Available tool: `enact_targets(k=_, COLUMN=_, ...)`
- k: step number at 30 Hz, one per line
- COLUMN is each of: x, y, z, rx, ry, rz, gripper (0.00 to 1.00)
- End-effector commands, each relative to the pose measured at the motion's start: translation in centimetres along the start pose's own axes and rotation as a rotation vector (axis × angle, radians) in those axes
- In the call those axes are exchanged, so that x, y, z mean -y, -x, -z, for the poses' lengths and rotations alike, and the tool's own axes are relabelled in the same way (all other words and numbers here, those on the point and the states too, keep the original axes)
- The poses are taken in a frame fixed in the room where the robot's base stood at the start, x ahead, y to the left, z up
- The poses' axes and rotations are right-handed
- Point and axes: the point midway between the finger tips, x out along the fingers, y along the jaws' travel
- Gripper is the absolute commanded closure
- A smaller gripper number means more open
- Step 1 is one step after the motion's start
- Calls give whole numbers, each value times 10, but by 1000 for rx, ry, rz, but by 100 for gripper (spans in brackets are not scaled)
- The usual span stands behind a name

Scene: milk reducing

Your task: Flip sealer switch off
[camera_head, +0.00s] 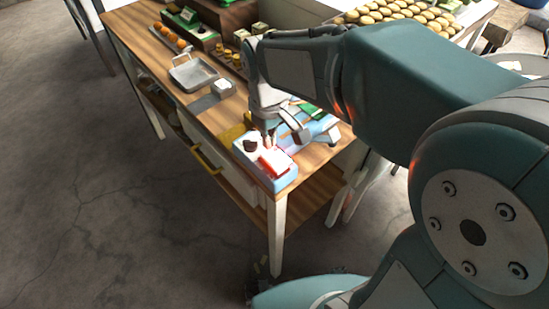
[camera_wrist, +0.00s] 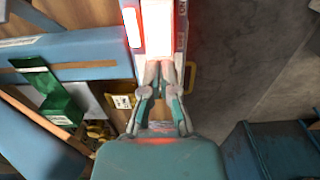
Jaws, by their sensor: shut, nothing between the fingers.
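The sealer (camera_head: 278,178) is a light blue box at the front right corner of the wooden table. Its top carries a dark round knob (camera_head: 250,145) and a glowing red switch (camera_head: 274,161). In the wrist view the sealer's lit switch (camera_wrist: 157,30) glows white and red right ahead of the fingertips. My gripper (camera_head: 268,140) is over the sealer's top, beside the glowing switch. In the wrist view my gripper (camera_wrist: 160,66) has its fingertips together with nothing between them, at the switch's near edge. Whether they touch it I cannot tell.
A blue frame (camera_head: 318,130) lies behind the sealer, with a green carton (camera_wrist: 55,98) by it in the wrist view. Bare floor (camera_head: 80,200) is in front of the table.

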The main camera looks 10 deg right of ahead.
Motion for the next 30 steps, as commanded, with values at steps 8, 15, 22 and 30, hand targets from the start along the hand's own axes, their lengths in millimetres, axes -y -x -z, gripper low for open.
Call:
enact_targets(k=8, x=0, y=0, z=0, rx=0, ry=0, rz=0, gripper=100)
enact_targets(k=15, x=0, y=0, z=0, rx=0, ry=0, rz=0, gripper=100)
enact_targets(k=22, x=0, y=-2, z=0, rx=1, ry=0, rz=0, gripper=100)
enact_targets(k=30, x=0, y=-6, z=0, rx=1, ry=0, rz=0, gripper=100)
